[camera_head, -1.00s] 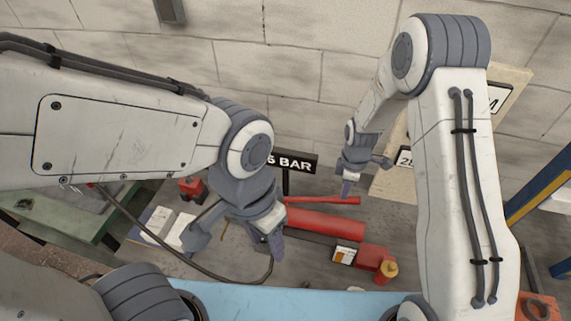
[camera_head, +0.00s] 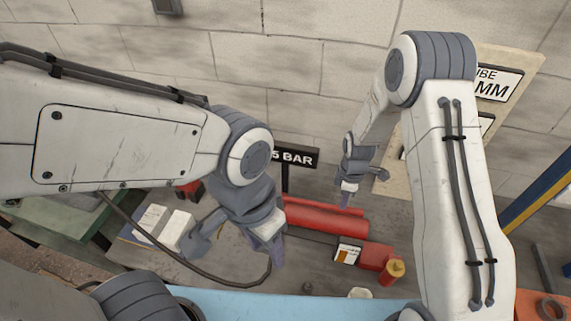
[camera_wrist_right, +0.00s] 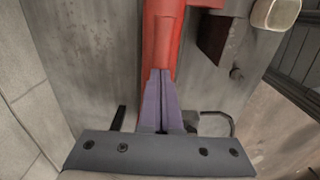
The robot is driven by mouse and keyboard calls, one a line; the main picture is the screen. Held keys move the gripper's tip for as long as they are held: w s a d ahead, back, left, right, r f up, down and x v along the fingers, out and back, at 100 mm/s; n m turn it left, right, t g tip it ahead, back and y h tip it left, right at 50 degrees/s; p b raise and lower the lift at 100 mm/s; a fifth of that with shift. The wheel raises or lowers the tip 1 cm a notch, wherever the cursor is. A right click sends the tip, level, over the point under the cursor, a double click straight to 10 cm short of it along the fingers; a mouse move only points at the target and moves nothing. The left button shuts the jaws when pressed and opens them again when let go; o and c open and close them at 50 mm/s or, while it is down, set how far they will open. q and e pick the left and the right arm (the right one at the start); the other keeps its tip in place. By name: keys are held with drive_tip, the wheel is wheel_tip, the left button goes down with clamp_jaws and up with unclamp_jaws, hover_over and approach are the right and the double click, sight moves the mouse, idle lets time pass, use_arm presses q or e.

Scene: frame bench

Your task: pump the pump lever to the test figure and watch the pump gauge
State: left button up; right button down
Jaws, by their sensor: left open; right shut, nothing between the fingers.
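The red pump lever (camera_head: 320,208) lies just above the red pump cylinder (camera_head: 325,223) in the head view. My right gripper (camera_head: 346,198) is shut with nothing between its fingers, its tips at the lever's right end. In the right wrist view its fingers (camera_wrist_right: 162,100) overlap the red lever (camera_wrist_right: 170,30); I cannot tell whether they touch it. My left gripper (camera_head: 234,248) is open and empty, left of the pump. A red block (camera_head: 376,257) with a yellow knob (camera_head: 395,269) is at the pump's right. No readable gauge dial shows.
A black sign (camera_head: 293,157) reading "5 BAR", its left part hidden, stands behind the pump. A board with plates (camera_head: 515,75) leans at the wall. A dark hose (camera_head: 215,276) loops below my left gripper. A light-blue edge (camera_head: 255,303) runs in front.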

wheel_tip(320, 180, up, 8)
drive_tip(key=p, duration=0.6)
drive_tip(key=shift+f, duration=0.15)
drive_tip(key=shift+p, duration=0.3)
idle(0.3)
wheel_tip(320, 180, up, 5)
drive_tip(key=p, duration=0.3)
drive_tip(key=shift+p, duration=0.35)
idle(0.9)
